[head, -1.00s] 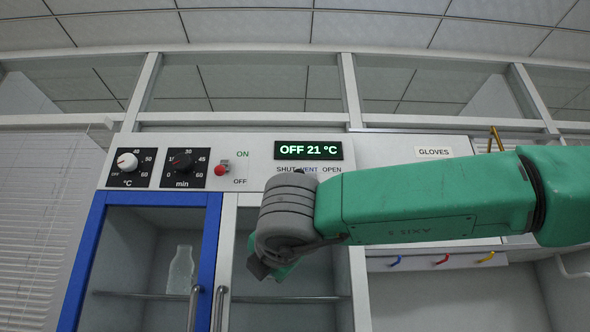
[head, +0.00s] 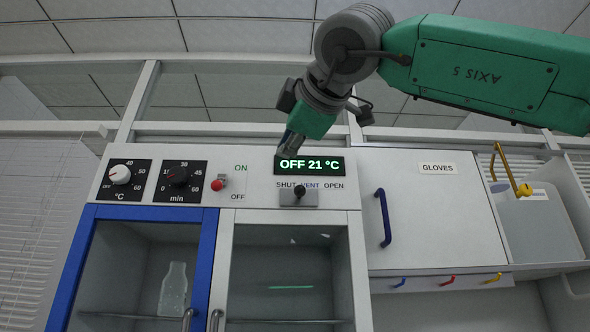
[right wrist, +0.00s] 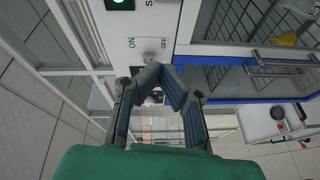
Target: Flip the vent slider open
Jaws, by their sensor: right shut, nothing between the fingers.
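The vent slider (head: 299,193) is a black knob on a small grey plate, below the green "OFF 21 °C" display. Its plate is labelled SHUT, VENT and OPEN, and the knob shows near the plate's middle. My right gripper (head: 290,145) hangs from above, its fingertips in front of the display's upper edge, above the slider and apart from it. In the right wrist view the gripper (right wrist: 166,80) is shut and empty, with the ON/OFF switch (right wrist: 150,57) just beyond its fingertips. The slider is not clearly seen there. My left gripper is not in view.
Two dials (head: 120,175) and a red-knobbed switch (head: 218,184) sit left of the display. Below are a blue-framed door (head: 207,262) and a white-framed door. A GLOVES cabinet (head: 430,215) with a dark blue handle (head: 383,217) stands to the right, above coloured hooks (head: 446,281).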

